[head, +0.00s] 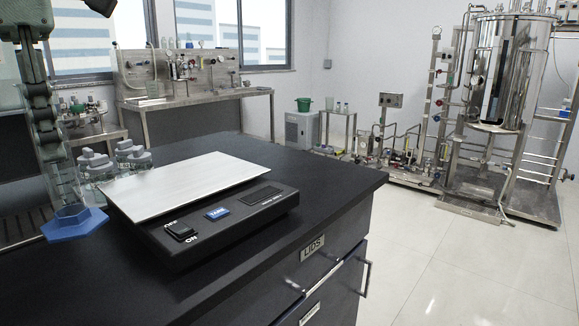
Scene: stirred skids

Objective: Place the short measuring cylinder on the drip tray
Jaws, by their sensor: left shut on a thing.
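My left gripper (58,160) hangs down at the left of the head view and is shut on the short measuring cylinder (68,192). The cylinder is clear and upright, with a blue six-sided base (75,222). It is in front of the left edge of the balance in the picture; I cannot tell its height above the bench. I cannot clearly make out the drip tray; part of a grey grid-like thing (14,208) shows at the left edge, partly behind the arm. My right gripper is not in view.
A balance with a silver plate (185,181) stands on the black bench (330,178). Clear bottles with grey caps (131,156) stand behind it. The bench is bare right of the balance. A drawer handle (364,278) juts from the front. Steel equipment stands farther back.

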